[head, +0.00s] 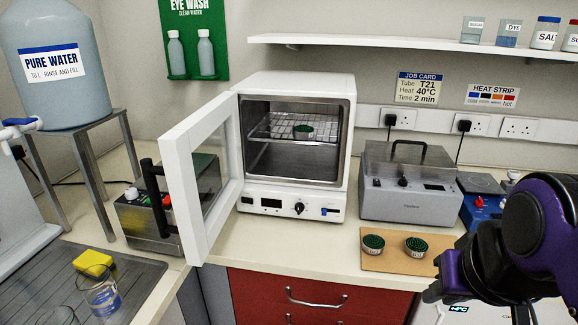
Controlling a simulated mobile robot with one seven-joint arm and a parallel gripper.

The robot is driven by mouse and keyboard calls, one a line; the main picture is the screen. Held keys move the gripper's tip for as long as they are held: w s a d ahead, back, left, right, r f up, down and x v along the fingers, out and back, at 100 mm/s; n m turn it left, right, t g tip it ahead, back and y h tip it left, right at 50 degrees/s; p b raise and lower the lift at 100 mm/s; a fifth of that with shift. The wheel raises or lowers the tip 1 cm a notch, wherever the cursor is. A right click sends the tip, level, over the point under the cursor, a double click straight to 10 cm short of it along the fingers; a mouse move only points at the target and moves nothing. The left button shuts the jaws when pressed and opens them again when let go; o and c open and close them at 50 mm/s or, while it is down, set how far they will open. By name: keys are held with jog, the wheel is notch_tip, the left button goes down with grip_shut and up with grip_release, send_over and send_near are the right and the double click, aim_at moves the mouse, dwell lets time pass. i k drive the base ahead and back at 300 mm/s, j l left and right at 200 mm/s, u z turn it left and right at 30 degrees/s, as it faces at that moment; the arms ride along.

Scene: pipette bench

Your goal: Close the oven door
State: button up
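The white oven (295,185) stands on the bench in the middle of the head view. Its door (178,200) is hinged on the left and stands wide open, swung out toward me. The door has a white frame with a glass window, and a black upright handle (157,200) shows at its left. Inside the oven, a small round dish with a green top (303,132) sits on the wire rack (275,124). My purple and black arm is at the lower right, far from the door.
A grey box with a black handle (408,185) stands right of the oven. Two green-topped dishes sit on a brown board (392,262) before it. A black device (140,222) is behind the open door. A yellow sponge (92,261) and beaker (101,297) are at lower left.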

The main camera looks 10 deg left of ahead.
aim_at(197, 235)
jog(key=i+j+u, duration=0.1)
jog(key=u, duration=1.1)
